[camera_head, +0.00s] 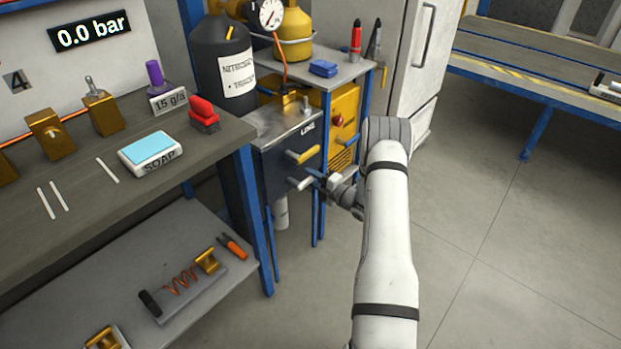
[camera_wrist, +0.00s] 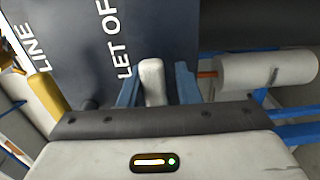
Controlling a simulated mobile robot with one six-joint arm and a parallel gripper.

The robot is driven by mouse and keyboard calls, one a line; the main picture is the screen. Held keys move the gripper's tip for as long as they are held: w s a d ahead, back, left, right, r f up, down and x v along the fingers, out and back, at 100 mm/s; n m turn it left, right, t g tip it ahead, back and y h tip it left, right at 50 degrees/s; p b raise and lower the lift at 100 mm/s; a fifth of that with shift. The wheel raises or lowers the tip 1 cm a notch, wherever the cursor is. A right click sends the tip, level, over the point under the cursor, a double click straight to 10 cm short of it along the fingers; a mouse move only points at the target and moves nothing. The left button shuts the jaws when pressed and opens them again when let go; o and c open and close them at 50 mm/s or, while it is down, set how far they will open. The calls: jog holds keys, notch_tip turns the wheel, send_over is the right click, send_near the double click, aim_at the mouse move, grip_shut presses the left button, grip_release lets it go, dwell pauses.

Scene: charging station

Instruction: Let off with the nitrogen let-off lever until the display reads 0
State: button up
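The display (camera_head: 89,32) in the head view reads 0.0 bar. The let-off lever is the pale handle (camera_head: 298,184) on the front of the dark valve box (camera_head: 282,165). It also shows in the wrist view (camera_wrist: 152,84), beside the words LET OFF. My gripper (camera_wrist: 158,72) has its two blue fingers on either side of this lever. A gap shows between the lever and the right finger; the left finger is close to it, contact unclear. In the head view my gripper (camera_head: 316,180) is at the lever, partly hidden by my arm.
A yellow lever (camera_head: 303,155) sits just above the let-off lever, beside LINE. The black nitrogen bottle (camera_head: 222,65) stands behind the box. A bench with a soap box (camera_head: 150,153) is at left. A white cylinder (camera_wrist: 265,73) is right of my fingers. Floor at right is clear.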

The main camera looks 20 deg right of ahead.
jog(key=shift+o, duration=0.8)
jog(key=shift+s+d, duration=0.1)
jog(key=shift+d, duration=0.2)
jog(key=shift+s+r, duration=0.1)
jog(key=shift+r, duration=0.15)
jog(key=shift+a, duration=0.1)
jog(key=p+v, duration=0.1)
jog(key=v, duration=0.6)
jog(key=shift+s+d, duration=0.2)
jog(key=shift+s, duration=0.15)
